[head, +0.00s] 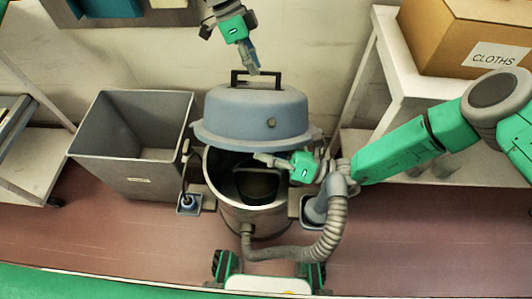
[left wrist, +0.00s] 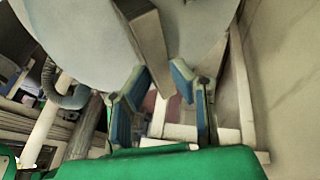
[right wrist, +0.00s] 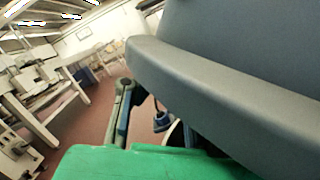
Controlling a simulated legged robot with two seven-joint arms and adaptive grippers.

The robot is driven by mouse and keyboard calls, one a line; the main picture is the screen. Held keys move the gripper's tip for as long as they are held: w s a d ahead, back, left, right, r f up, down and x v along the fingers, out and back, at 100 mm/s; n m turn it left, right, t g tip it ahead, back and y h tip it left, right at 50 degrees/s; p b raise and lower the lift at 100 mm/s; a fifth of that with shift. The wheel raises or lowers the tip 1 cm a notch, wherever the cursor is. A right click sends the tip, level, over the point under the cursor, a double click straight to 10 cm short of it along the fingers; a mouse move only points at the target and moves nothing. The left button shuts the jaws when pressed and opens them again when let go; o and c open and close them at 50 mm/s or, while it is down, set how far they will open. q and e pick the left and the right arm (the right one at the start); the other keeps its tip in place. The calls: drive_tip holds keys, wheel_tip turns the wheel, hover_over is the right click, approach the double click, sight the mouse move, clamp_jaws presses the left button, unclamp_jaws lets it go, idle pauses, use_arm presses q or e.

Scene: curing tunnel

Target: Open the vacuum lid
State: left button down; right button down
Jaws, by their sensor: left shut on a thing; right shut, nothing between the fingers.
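The blue-grey vacuum lid (head: 255,112) is up off the canister, above its back side, with the canister's open mouth showing in front. The metal canister (head: 255,220) has a dark part inside. My left gripper (head: 254,68) is at the black lid handle (head: 236,80) and shut on it. The left wrist view shows the handle bar (left wrist: 148,45) at the fingers (left wrist: 152,90). My right gripper (head: 268,160) is shut and empty, over the canister mouth just below the lid's front edge. The lid rim (right wrist: 220,105) fills much of the right wrist view.
A grey bin (head: 130,150) stands left of the canister. A ribbed hose (head: 330,225) curves round the canister's right front. A white shelf (head: 400,85) with a CLOTHS box (head: 470,35) is at right. A wall is close behind.

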use_arm(q)
drive_tip(key=shift+s+a+f, duration=0.1)
drive_tip(key=shift+a+f, duration=0.05)
drive_tip(key=shift+f, duration=0.55)
use_arm(e)
drive_tip(key=shift+w+r+m, duration=0.5)
drive_tip(key=shift+w+r, duration=0.25)
use_arm(q)
drive_tip(key=c, duration=1.5)
unclamp_jaws()
drive_tip(key=shift+o, duration=0.5)
drive_tip(key=shift+w+d+f, duration=0.15)
drive_tip(key=shift+w+d, duration=0.05)
use_arm(e)
drive_tip(key=shift+w+d+f+t, duration=0.1)
drive_tip(key=shift+w+d+t, duration=0.1)
drive_tip(key=shift+w+t, duration=0.15)
use_arm(q)
drive_tip(key=shift+r, duration=0.25)
use_arm(e)
drive_tip(key=shift+s+a, duration=0.15)
use_arm(q)
drive_tip(key=shift+r, duration=0.15)
use_arm(e)
drive_tip(key=shift+s, duration=0.15)
